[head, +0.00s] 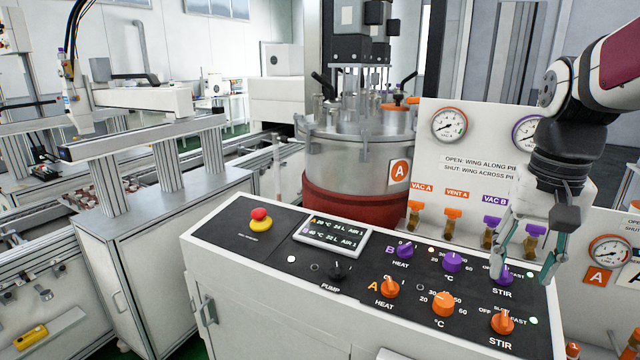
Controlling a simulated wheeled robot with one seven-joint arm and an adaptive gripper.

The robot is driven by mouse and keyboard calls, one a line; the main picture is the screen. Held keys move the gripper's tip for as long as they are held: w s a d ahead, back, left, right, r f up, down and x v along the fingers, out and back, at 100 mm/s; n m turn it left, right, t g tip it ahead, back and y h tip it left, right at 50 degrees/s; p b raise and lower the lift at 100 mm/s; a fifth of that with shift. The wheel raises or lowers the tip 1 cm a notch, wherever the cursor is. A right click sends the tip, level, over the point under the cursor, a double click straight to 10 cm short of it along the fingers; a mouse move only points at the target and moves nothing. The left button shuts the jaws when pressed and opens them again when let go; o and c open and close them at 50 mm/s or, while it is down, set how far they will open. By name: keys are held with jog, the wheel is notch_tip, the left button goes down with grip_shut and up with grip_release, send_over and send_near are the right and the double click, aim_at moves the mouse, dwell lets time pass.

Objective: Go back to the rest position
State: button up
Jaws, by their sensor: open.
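My gripper (523,268) hangs fingers down over the right end of the control panel (236,270). Its two fingers are apart, with nothing held between them. The purple stir knob (503,277) sits just below and beside the left fingertip. I cannot tell whether the finger touches it. The orange stir knob (502,322) is nearer, below the gripper in the picture. My arm comes in from the upper right and covers part of the gauge board (470,112) behind.
The panel also carries a red emergency button (260,219), a small display (332,231), a purple temperature knob (453,262) and an orange one (443,303). Behind it stand vessel A (345,165) and the valves with orange and purple wings (453,219). Open air lies above the panel's left part.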

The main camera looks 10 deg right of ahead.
jog(key=s+a+n+t, duration=0.4)
jog(key=s+a+n, duration=0.2)
jog(key=s+a, duration=0.4)
jog(key=a, duration=0.4)
jog(key=shift+f+t, duration=0.15)
jog(key=shift+t, duration=0.15)
